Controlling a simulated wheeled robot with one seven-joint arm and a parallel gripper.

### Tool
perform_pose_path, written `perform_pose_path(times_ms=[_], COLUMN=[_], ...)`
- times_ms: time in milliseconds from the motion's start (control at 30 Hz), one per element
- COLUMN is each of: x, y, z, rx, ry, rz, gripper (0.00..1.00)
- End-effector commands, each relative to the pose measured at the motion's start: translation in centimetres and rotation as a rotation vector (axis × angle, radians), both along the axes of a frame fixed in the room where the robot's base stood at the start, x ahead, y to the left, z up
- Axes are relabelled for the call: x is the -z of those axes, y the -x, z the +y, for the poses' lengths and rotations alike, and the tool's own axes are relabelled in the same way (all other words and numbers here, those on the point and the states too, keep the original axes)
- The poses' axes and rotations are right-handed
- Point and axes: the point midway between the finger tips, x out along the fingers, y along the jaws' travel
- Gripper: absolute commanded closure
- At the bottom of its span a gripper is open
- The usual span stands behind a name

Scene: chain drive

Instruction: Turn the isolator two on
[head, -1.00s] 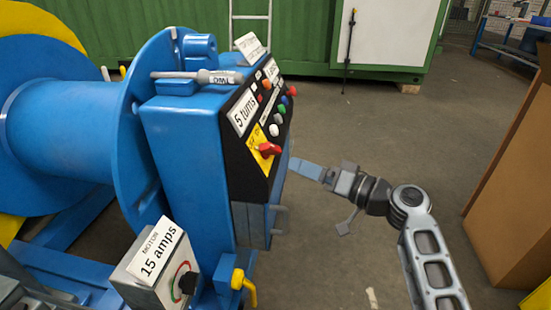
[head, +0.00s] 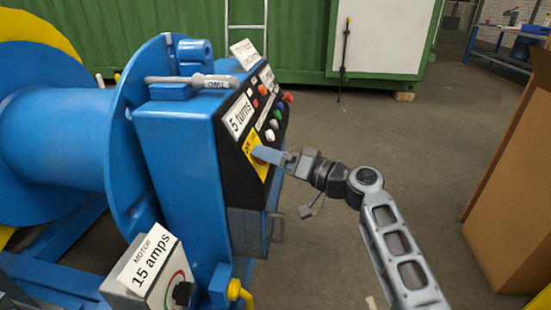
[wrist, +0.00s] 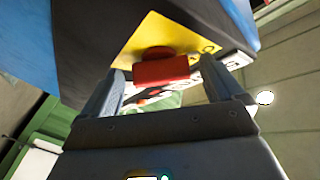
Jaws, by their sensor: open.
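The red rotary handle (wrist: 160,70) on a yellow plate (wrist: 165,35) sits between my gripper's two fingers in the wrist view. The yellow plate also shows on the black sloped panel of the blue cabinet in the head view (head: 252,150). My gripper (wrist: 160,88) is open, with a finger on each side of the handle. I cannot tell if either finger touches it. In the head view my gripper (head: 268,155) is at the panel's lower part and hides most of the handle. Whether this handle is isolator two cannot be read.
Coloured buttons (head: 275,124) and a "5 turns" label (head: 239,113) are above the handle. A grey box marked "15 amps" (head: 145,275) stands at the lower left. A large cardboard-coloured box (head: 515,200) is at the right. The floor between is clear.

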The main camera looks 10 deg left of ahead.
Motion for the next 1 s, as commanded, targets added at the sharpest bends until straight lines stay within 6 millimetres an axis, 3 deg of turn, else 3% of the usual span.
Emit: perform_pose_path(times_ms=[67,667,1000], x=[-0.01,0.01,-0.46], y=[0.01,0.01,0.11], z=[-0.01,-0.05,0.03], rx=[0.0,0.0,0.025], ry=[0.0,0.0,-0.002], rz=[0.0,0.0,0.049], gripper=[0.05,0.61,0.61])
